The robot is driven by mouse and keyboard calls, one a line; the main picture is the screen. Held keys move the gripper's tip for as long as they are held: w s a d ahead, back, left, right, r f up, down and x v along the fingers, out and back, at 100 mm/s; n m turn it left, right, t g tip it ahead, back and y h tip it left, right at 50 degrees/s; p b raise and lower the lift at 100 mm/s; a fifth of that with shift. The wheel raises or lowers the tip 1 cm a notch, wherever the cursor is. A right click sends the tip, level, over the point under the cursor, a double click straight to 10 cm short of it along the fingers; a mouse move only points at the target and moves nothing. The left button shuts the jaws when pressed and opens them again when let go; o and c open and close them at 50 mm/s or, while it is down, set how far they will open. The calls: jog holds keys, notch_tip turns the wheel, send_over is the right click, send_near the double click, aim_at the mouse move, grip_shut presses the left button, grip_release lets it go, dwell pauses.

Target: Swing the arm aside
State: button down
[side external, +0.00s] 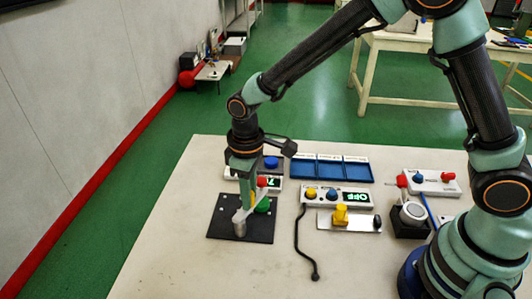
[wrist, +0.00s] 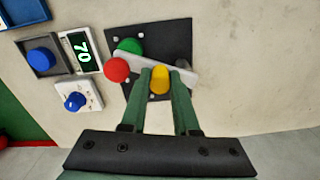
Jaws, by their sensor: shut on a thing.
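A light grey bar (wrist: 198,79) crosses a black plate (wrist: 178,32), with a red ball (wrist: 116,69) at its left end in the wrist view. A yellow knob (wrist: 160,80) on the bar sits between the two green fingers of my gripper (wrist: 161,73), which is shut on it. A green knob (wrist: 130,45) is beside the bar, near the red ball. In the side view, my gripper (side external: 247,186) points down over the black plate (side external: 222,229), and the bar slants above it. A grey cylinder (side external: 239,225) stands on the plate at the bar's near end.
A box with a display reading 70 (wrist: 82,52) and blue knobs lies beside the plate. Blue trays (side external: 317,168), an OFF panel (side external: 335,197), a yellow-topped device (side external: 341,214) and a black cable (side external: 299,245) lie to the right. The table's front left is clear.

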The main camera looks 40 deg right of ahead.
jog(key=shift+r, duration=0.1)
dwell(0.3)
jog(key=m, duration=0.1)
jog(key=s+m, duration=0.1)
jog(key=m, duration=0.2)
jog(key=s+m, duration=0.1)
jog(key=m, duration=0.3)
jog(key=s+m, duration=0.1)
jog(key=shift+s+a+m, duration=0.1)
jog(key=shift+a+m, duration=0.1)
jog(key=shift+m, duration=0.2)
jog(key=shift+s+a+m, duration=0.15)
jog(key=shift+s+m, duration=0.05)
jog(key=shift+m, duration=0.55)
jog(key=shift+s+a+m, duration=0.15)
jog(key=shift+s+m, duration=0.05)
jog(key=shift+m, duration=0.55)
jog(key=c, duration=0.9)
grip_release()
jog(key=shift+s, duration=0.1)
